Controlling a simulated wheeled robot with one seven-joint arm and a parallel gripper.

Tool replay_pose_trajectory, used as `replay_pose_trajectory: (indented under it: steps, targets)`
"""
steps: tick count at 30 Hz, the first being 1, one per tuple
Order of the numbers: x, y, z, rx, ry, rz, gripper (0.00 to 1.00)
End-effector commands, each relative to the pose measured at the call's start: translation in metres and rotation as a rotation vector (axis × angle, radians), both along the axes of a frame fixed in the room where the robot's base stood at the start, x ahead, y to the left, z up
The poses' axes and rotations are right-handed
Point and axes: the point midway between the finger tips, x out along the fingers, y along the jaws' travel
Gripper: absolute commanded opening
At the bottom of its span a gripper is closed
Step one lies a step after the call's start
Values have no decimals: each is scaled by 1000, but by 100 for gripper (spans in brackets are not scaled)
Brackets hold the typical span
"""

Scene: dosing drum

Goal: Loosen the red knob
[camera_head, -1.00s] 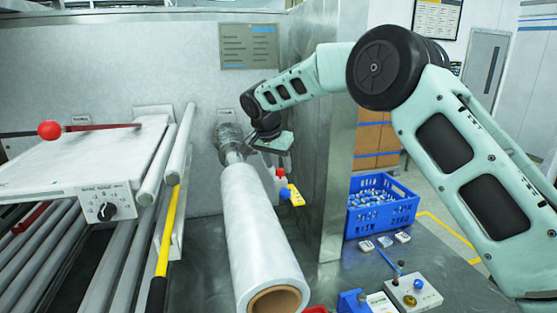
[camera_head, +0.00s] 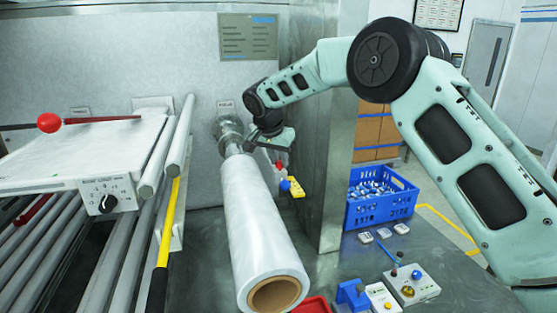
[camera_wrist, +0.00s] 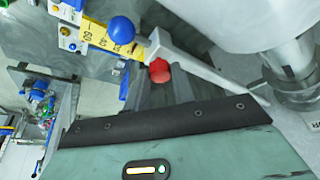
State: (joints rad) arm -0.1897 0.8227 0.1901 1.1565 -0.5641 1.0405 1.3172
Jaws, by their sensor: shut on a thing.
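The red knob (camera_wrist: 160,69) is near the middle of the wrist view, beside a pale grey bar. In the head view the red knob (camera_head: 279,165) is a small red spot just below my gripper (camera_head: 273,150). In the wrist view my gripper's dark fingers (camera_wrist: 161,80) come up to the knob, one on each side, and are shut on it. The finger contact is partly hidden. A blue ball (camera_wrist: 122,30) and a yellow scale with numbers (camera_wrist: 98,37) sit close beside the knob; the scale also shows in the head view (camera_head: 297,189).
A large white film roll (camera_head: 250,225) lies just left of my gripper. A metal post (camera_head: 332,170) stands close on the right. A blue crate (camera_head: 383,206) and small control boxes (camera_head: 410,288) are on the table. A white machine with a dial (camera_head: 107,203) is at left.

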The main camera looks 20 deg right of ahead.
Motion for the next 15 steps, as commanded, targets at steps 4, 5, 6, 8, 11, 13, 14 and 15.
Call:
replay_pose_trajectory:
  steps: [4,5,6,8,11,13,14,15]
  targets:
    - [0,-1,-2,1,-3,66,2]
    - [0,-1,-3,1,-3,85,2]
    - [-1,-1,-3,2,-3,112,2]
    - [-1,-2,-3,2,-4,158,2]
    - [-1,-3,-4,2,-5,244,2]
    - [-1,-3,-3,1,-4,311,2]
    - [-1,-4,-3,2,-4,339,2]
    - [-1,-4,-2,1,-5,376,2]
